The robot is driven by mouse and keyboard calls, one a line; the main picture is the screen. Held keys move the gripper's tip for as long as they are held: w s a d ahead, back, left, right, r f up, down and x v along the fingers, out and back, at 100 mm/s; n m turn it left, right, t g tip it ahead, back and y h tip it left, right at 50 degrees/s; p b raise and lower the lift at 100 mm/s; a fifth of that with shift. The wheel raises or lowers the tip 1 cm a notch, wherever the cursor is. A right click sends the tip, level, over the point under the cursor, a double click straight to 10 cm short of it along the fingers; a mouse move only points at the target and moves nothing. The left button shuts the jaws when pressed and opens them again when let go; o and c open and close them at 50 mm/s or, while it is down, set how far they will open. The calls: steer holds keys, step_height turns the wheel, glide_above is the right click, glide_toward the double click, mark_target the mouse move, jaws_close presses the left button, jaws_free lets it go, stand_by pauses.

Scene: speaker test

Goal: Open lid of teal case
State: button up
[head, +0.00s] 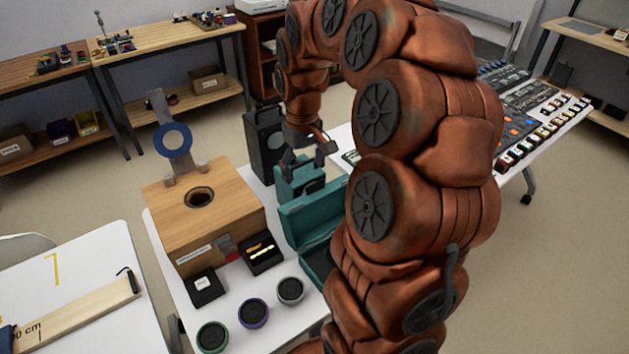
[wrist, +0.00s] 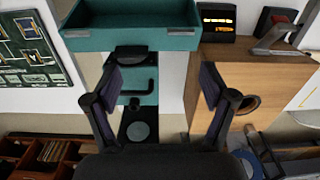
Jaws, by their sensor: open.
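The teal case (head: 314,214) stands on the white table, partly hidden by my arm. Its lid looks raised, with a dark interior (head: 317,262) in front of it. In the wrist view a shallow teal part (wrist: 130,38) with metal latches fills the top. Just behind the case is a smaller teal piece (head: 287,178) with a black handle; it also shows in the wrist view (wrist: 147,98). I cannot tell whether it belongs to the case. My gripper (head: 308,157) is open and empty above that piece. Its fingers (wrist: 162,88) show apart in the wrist view.
A wooden box (head: 220,218) with a round hole stands left of the case. A black speaker (head: 262,145) stands behind. Small black boxes (head: 205,288) and several round pots (head: 253,313) sit in front. A mixing panel (head: 500,95) lies at the right.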

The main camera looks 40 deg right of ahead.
glide_above(315, 183)
steer(key=shift+a+f, duration=0.1)
steer(key=shift+f, duration=0.5)
steer(key=shift+f+p, duration=1.1)
steer(key=shift+f, duration=2.75)
jaws_close()
